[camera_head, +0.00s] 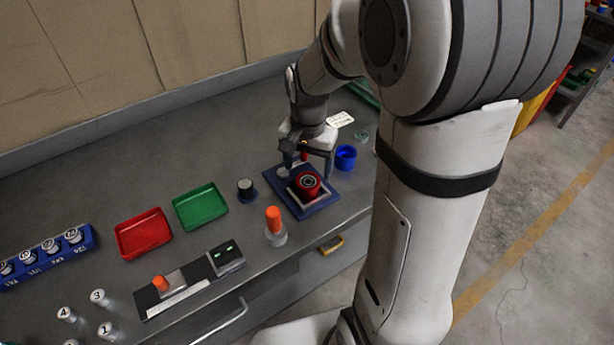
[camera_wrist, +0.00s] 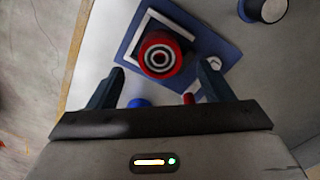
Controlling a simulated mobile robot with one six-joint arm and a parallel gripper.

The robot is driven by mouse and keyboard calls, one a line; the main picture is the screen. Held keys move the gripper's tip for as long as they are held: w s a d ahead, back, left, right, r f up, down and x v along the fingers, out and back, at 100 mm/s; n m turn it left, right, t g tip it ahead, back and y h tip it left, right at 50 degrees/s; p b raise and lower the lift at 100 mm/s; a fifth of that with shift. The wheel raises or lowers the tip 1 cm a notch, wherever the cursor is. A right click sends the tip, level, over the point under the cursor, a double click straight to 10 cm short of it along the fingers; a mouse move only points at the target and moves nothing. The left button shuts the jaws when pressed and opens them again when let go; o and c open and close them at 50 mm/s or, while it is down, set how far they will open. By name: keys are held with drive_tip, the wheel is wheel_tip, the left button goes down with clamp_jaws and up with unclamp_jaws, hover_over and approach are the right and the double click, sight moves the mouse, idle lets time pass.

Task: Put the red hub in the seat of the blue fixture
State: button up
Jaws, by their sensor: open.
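The red hub (camera_head: 307,184) is a short red cylinder with a dark and pale ringed top. It stands upright on the blue fixture (camera_head: 322,207), a flat blue plate with a pale square frame, and appears to sit within that frame. In the wrist view the hub (camera_wrist: 160,54) is inside the pale outline on the blue plate (camera_wrist: 203,42). Whether it is fully down cannot be told. My gripper (camera_head: 308,170) is open just behind the hub. In the wrist view its fingers (camera_wrist: 160,82) are spread wide, apart from the hub, with nothing between the tips.
A blue cup (camera_head: 346,157) stands right of the fixture. A dark knob-like cylinder (camera_head: 246,189) and an orange-topped bottle (camera_head: 275,226) stand left of it. Green (camera_head: 201,207) and red (camera_head: 144,234) trays lie further left. The bench's front edge is close to the fixture.

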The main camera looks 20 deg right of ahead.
wheel_tip(320, 180, up, 6)
drive_tip(key=s+r+n+t, duration=0.2)
drive_tip(key=s+n, duration=0.5)
drive_tip(key=s, duration=0.7)
drive_tip(key=shift+t, duration=0.4)
drive_tip(key=shift+c, duration=0.4)
